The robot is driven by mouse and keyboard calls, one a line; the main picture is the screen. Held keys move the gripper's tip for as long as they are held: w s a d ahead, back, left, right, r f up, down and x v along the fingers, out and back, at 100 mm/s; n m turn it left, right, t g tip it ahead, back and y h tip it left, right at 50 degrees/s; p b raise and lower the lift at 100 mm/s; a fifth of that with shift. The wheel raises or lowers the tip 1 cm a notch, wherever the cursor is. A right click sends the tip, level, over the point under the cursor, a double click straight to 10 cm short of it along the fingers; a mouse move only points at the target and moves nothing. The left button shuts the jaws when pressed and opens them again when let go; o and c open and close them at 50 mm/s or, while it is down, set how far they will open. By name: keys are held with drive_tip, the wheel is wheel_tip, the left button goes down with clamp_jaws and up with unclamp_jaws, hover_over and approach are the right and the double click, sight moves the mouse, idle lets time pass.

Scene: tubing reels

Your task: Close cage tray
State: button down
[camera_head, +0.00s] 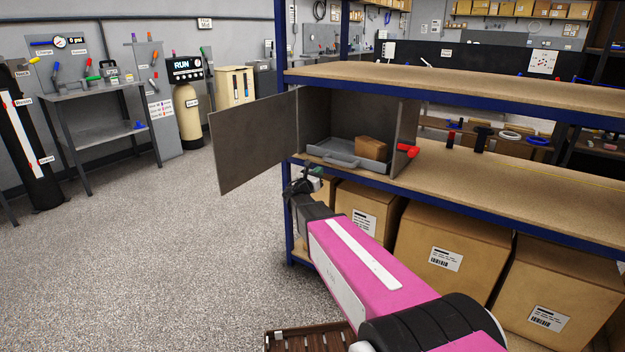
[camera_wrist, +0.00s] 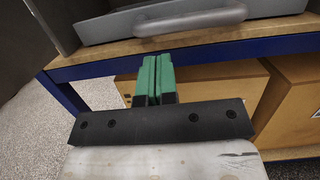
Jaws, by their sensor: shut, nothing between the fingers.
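The cage (camera_head: 325,114) is a dark grey box on the middle shelf, with its door (camera_head: 254,142) swung open to the left. The grey tray (camera_head: 326,160) sits inside on the cage floor, a small brown box (camera_head: 371,148) resting in it. The tray's front (camera_wrist: 110,27) and its curved handle (camera_wrist: 190,21) show at the top of the wrist view, close to the shelf edge. My gripper (camera_wrist: 154,80) has green fingers pressed together, empty, in front of and below the handle, apart from it. In the head view my gripper (camera_head: 312,176) is small and partly hidden by my wrist.
The wooden shelf (camera_head: 480,185) has a blue front rail (camera_wrist: 230,49) just beyond my fingers. Large cardboard boxes (camera_head: 450,250) fill the level below. A red cylinder (camera_head: 407,151) sticks out at the cage's right side. The floor to the left is clear.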

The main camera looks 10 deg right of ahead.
sight(329, 161)
drive_tip(key=shift+x, duration=3.05)
drive_tip(key=shift+f+x, duration=0.15)
drive_tip(key=shift+x, duration=0.5)
drive_tip(key=shift+f+x, duration=0.1)
drive_tip(key=shift+x, duration=0.55)
drive_tip(key=shift+s+d+v, duration=0.9)
drive_tip(key=shift+d+v, duration=0.1)
drive_tip(key=shift+v, duration=5.95)
drive_tip(key=x, duration=1.4)
drive_tip(key=shift+f, duration=0.1)
